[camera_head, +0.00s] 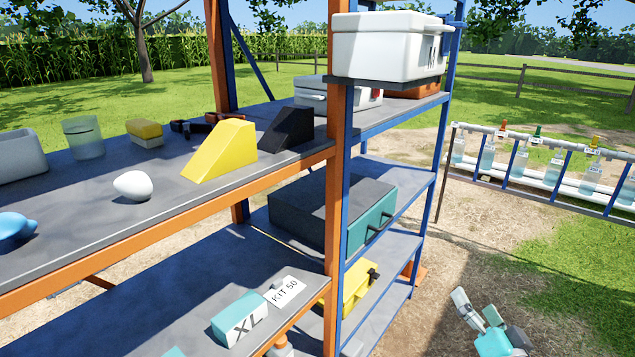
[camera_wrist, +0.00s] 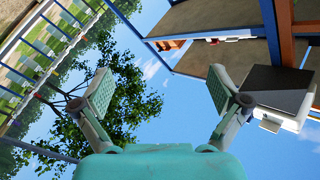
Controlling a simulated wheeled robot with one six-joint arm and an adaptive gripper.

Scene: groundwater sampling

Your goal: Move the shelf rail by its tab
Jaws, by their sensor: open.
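I see an orange and blue shelf rack (camera_head: 334,200) in the head view. A dark grey strip (camera_head: 372,84) runs under the white bin (camera_head: 385,45) at its top right; I cannot tell whether it is the shelf rail. No clear tab shows. My gripper (camera_head: 478,306) is low at the right, apart from the rack, above the dirt ground. In the wrist view my gripper (camera_wrist: 160,92) is open, with nothing between its two padded fingers. Sky and leaves show behind them, and the rack's undersides (camera_wrist: 215,20) show at the upper right.
A yellow wedge (camera_head: 222,150), a black wedge (camera_head: 287,128) and a white egg-shaped thing (camera_head: 135,185) stand on the upper shelf. A teal-fronted case (camera_head: 372,222) is on the middle shelf. A bottle rack (camera_head: 545,170) stands at the right. Open ground lies between the racks.

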